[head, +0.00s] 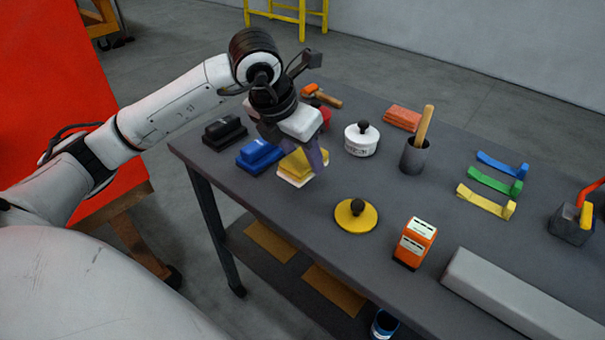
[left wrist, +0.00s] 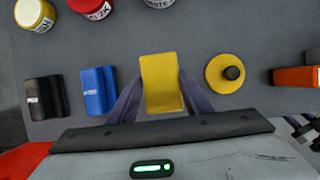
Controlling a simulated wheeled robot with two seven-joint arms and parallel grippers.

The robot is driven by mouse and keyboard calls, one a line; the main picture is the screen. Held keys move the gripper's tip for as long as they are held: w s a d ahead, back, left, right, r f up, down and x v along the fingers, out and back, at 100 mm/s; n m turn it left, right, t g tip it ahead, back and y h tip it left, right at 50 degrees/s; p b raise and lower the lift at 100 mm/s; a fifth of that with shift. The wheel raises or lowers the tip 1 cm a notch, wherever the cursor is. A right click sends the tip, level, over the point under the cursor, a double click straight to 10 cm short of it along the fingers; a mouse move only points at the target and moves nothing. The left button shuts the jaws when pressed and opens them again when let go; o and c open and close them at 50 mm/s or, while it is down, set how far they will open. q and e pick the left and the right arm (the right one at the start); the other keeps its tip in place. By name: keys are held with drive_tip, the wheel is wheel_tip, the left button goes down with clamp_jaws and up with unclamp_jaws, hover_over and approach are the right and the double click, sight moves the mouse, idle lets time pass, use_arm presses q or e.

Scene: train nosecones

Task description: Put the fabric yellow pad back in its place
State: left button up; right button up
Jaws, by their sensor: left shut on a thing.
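The yellow pad (head: 293,168), a block with a pale lower edge, is between the fingers of my left gripper (head: 306,160). In the left wrist view the yellow pad (left wrist: 161,80) lies lengthwise between the two purple fingers (left wrist: 160,102), which close on its sides. It is at the left part of the dark table, just right of the blue block (head: 260,155). I cannot tell if its underside touches the table. My right gripper is not in view.
A black block (head: 224,132) stands left of the blue one. A yellow disc with a black knob (head: 356,215) lies to the right. A white tin (head: 361,140), a grey cup (head: 414,157) and an orange box (head: 415,243) stand further along the dark table (head: 310,230).

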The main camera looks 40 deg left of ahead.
use_arm(q)
drive_tip(key=shift+f, duration=2.3)
drive_tip(key=shift+f, duration=0.2)
drive_tip(key=o, duration=1)
drive_tip(key=shift+r, duration=0.1)
drive_tip(key=shift+r, duration=0.25)
drive_tip(key=v, duration=1.1)
drive_tip(key=shift+s+r, duration=0.15)
drive_tip(key=shift+r, duration=0.2)
